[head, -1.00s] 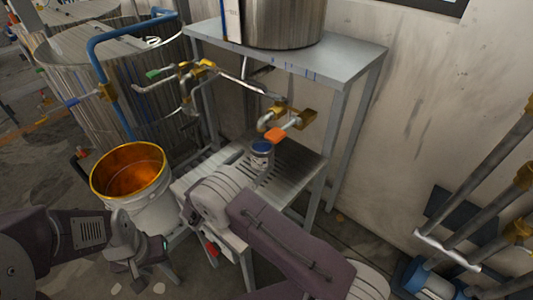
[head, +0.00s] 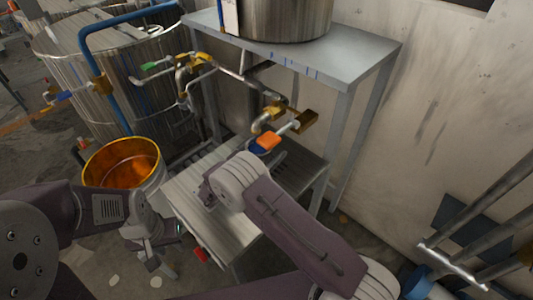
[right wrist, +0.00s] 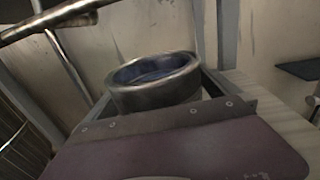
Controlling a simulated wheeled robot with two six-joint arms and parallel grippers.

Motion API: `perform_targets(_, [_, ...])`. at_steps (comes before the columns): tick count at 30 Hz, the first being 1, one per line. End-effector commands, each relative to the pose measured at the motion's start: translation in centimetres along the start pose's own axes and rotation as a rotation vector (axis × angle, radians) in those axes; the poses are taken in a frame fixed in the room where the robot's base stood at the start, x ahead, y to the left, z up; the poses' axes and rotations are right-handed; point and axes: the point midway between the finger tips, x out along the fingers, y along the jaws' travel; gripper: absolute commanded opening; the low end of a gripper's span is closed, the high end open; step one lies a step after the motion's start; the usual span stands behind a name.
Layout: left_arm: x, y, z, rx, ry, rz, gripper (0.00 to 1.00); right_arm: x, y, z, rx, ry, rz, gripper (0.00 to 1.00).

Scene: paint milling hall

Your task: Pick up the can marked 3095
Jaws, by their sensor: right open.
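A can with a dark blue top (head: 257,150) stands on the slatted lower shelf in the head view, mostly hidden behind my right arm and an orange valve handle. In the right wrist view a round can (right wrist: 155,82) with a metal rim and bluish top is close, just beyond the gripper body. No number is readable. My right gripper (right wrist: 170,125) shows its body there; its fingers are hardly visible, and it is open beside the can, not visibly holding it. My left gripper (head: 158,262) hangs low by the bucket, with nothing visible in it; its jaw gap is unclear.
A white bucket with an orange inside (head: 122,165) stands left of the steel stand (head: 330,62). Pipes with an orange valve handle (head: 268,140) hang just above the can. A large steel tank (head: 115,90) stands behind. Pipes lean at the lower right.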

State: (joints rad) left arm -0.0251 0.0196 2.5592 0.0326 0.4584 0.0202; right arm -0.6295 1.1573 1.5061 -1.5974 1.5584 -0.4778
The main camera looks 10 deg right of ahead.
Motion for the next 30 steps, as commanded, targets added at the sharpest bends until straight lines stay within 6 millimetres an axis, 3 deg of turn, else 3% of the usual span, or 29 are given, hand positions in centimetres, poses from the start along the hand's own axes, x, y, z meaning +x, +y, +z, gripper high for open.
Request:
perform_targets(4, [0.0,0.0,0.0,0.000,0.000,0.000,0.36,0.0,0.0,0.0,0.000,0.001,0.000,1.00])
perform_targets(12, [0.0,0.0,0.0,0.000,-0.001,0.000,0.36,0.0,0.0,-0.1,0.000,0.002,0.000,0.25])
perform_targets(15, [0.0,0.0,0.0,0.000,-0.001,0.000,0.36,0.0,0.0,0.0,0.001,0.001,0.000,0.03])
perform_targets(24, [-0.1,0.0,0.0,0.000,-0.001,0.000,0.36,0.0,-0.1,0.0,-0.001,0.005,-0.001,0.03])
perform_targets(30, [-1.1,0.0,-0.1,0.000,-0.001,0.000,0.36,0.0,-0.1,1.1,-0.001,0.004,-0.004,0.03])
